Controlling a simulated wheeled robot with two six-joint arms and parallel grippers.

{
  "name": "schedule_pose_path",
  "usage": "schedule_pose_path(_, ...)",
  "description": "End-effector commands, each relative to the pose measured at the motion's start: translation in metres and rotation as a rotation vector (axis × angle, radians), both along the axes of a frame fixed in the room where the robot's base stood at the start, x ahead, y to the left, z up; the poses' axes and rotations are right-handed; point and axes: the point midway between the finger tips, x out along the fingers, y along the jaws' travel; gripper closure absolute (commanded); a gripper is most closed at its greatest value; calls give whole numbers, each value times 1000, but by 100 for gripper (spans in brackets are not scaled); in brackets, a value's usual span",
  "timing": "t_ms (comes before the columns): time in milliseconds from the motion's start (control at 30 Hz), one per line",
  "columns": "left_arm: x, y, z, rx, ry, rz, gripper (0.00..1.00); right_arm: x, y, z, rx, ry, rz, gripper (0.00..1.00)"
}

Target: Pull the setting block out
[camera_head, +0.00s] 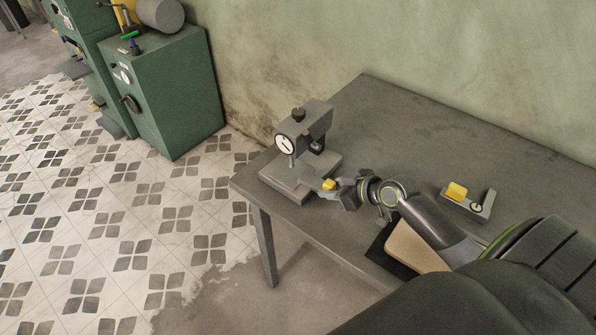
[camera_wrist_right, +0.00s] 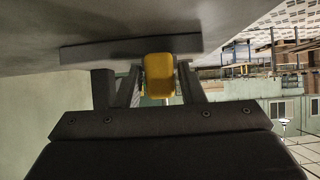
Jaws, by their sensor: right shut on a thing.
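The setting block shows as a small yellow piece (camera_head: 329,184) at the front right of a grey dial-gauge stand (camera_head: 317,122) on the table. My right gripper (camera_head: 336,186) comes in from the right and is shut on this yellow piece. In the right wrist view the yellow piece (camera_wrist_right: 159,76) sits between the two fingers, with a grey bar (camera_wrist_right: 110,50) of metal right behind it. I cannot tell how far the block reaches under the gauge. My left gripper is not in view.
A grey holder (camera_head: 480,208) with another yellow piece (camera_head: 456,191) lies on the table to the right. A tan-and-black pad (camera_head: 408,248) lies near the front edge, partly behind my arm. The grey table (camera_head: 385,120) is clear behind the stand. Green cabinets (camera_head: 170,95) stand at the left.

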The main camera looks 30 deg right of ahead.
Motion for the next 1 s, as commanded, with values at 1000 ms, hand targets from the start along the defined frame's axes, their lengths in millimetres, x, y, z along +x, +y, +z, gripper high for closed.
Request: schedule_pose_path(1000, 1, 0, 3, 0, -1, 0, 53, -33, -13, 0, 1, 0, 1, 100)
